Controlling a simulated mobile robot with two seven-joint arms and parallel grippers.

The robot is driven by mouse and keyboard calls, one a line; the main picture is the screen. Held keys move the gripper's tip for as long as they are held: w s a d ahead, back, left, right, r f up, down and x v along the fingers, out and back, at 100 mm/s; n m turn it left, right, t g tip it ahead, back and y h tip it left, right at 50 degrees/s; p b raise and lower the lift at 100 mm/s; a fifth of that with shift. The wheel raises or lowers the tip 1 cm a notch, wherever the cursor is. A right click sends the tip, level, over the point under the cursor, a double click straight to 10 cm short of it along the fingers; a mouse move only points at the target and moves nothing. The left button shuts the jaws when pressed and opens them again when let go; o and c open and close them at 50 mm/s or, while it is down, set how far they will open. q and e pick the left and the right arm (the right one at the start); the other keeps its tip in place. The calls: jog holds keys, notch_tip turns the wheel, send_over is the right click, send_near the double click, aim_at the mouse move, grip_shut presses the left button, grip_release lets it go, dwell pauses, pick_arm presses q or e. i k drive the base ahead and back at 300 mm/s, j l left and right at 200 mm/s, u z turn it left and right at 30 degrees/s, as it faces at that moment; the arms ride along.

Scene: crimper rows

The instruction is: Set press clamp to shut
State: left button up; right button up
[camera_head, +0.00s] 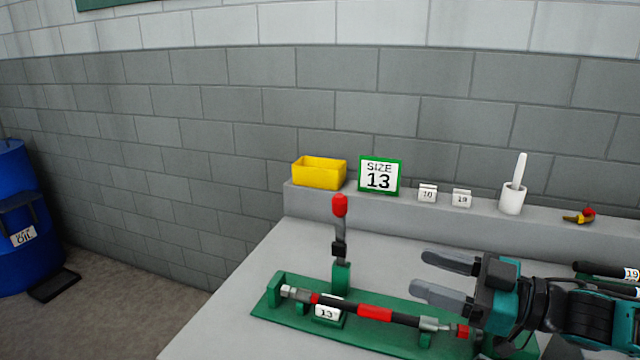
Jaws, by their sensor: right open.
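A green press base (270,309) lies on the grey bench. A black hose (402,318) with red bands and metal end fittings lies along it, and a small tag reading 13 stands on the base. The press clamp is an upright dark lever with a red knob (340,206), rising from a green post (341,277) behind the hose. My right gripper (420,277) comes in from the right, above the base's right part. Its two grey fingers are apart, point left, and hold nothing. They are to the right of the lever and not touching it. My left gripper is out of view.
On the back ledge stand a yellow bin (319,175), a green-framed SIZE 13 sign (379,176), white blocks marked 10 (427,194) and 19 (461,199), and a white cup (511,200). The bench left of the base is clear. A blue drum (20,245) stands on the floor.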

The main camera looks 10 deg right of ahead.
aim_at(339, 201)
jog(key=i+j, duration=0.1)
jog(key=i, duration=0.5)
jog(key=i+j, duration=0.2)
jog(key=j, duration=0.15)
